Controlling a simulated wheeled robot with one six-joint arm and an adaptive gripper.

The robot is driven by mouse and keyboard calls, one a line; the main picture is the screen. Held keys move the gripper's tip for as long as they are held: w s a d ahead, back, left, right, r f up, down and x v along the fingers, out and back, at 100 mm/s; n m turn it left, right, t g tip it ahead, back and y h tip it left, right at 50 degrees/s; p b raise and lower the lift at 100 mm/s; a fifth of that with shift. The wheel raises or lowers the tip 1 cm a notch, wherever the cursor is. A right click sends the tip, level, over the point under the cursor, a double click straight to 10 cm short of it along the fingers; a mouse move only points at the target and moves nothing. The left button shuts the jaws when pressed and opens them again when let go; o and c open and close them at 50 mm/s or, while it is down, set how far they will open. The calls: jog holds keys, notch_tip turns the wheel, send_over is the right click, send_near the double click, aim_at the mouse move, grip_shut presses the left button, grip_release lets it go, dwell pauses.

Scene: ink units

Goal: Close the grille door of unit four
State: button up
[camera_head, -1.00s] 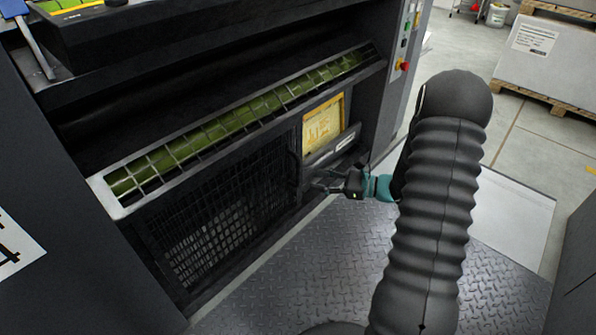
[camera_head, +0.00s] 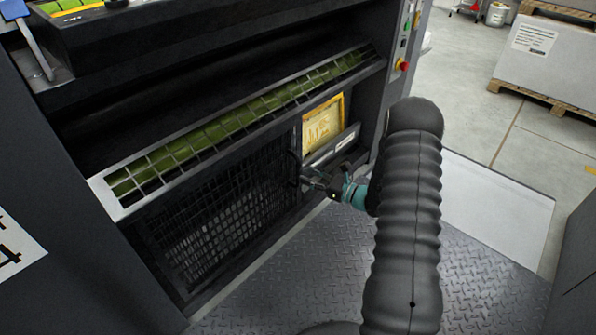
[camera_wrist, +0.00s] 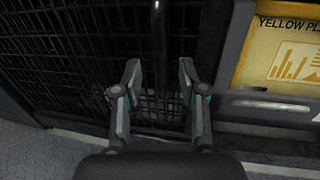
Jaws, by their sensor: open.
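The grille door (camera_head: 225,215) is a black mesh panel low on the dark machine, left of my arm in the head view. It also fills the left of the wrist view (camera_wrist: 70,60). I cannot tell how far it stands open. A dark upright bar handle (camera_wrist: 158,35) runs near its right edge. My gripper (camera_wrist: 159,72) is open, its fingertips on either side of the bar's line in the wrist view. I cannot tell whether they touch it. In the head view my gripper (camera_head: 305,177) is at the door's right edge.
A yellow plate label (camera_head: 323,125) is right of the door. A slanted silver guard (camera_head: 240,125) over green material runs above it. The red button (camera_head: 402,65) is on the right post. A metal tread floor (camera_head: 290,260) lies in front; a wrapped pallet load (camera_head: 545,50) is at the back right.

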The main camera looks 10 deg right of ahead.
aim_at(298, 182)
jog(key=shift+x, duration=2.45)
grip_shut()
